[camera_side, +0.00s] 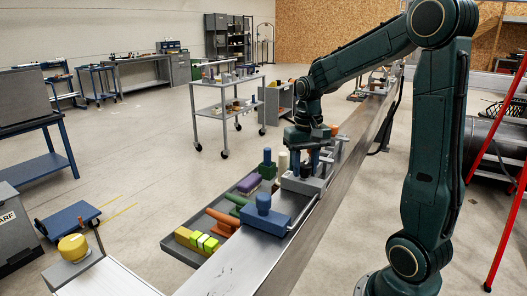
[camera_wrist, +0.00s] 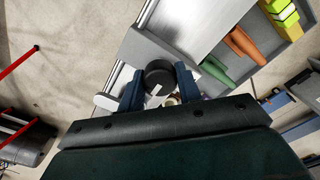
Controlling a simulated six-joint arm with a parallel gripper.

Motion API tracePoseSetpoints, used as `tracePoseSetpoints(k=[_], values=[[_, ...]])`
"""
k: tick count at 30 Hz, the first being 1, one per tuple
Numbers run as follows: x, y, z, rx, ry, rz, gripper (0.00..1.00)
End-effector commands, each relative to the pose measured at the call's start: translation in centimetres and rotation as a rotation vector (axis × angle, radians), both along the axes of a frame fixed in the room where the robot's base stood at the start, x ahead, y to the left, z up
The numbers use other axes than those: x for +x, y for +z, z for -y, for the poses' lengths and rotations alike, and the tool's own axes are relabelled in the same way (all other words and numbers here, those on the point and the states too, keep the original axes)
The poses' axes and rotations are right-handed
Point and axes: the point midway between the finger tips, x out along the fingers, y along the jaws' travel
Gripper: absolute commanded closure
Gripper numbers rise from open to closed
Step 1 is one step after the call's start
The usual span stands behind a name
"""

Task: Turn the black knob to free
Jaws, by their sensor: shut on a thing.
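The black knob (camera_wrist: 159,74) shows in the wrist view as a round dark cap with a pale mark on its near side. The two blue fingers of my gripper (camera_wrist: 159,86) stand on either side of it, shut on it. In the side view my gripper (camera_side: 308,163) points down over a grey block (camera_side: 303,186) on the long bench. I cannot read any free marking, nor tell which setting the pale mark points to.
A blue block with an upright blue cylinder (camera_side: 264,206) stands close in front on the bench. A grey tray (camera_side: 178,252) beside it holds yellow, lime, orange, green and purple pieces. A red ladder (camera_side: 507,160) is at the right.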

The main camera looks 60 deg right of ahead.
Motion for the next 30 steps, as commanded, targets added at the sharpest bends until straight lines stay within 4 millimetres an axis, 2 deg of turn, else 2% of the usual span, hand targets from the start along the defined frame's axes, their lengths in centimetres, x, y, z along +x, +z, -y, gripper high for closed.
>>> tracePoseSetpoints(k=[11,30], values=[[0.01,0.06,0.00,0.000,0.209,0.000,0.89],[0.02,0.08,0.01,-0.001,0.806,0.001,0.89]])
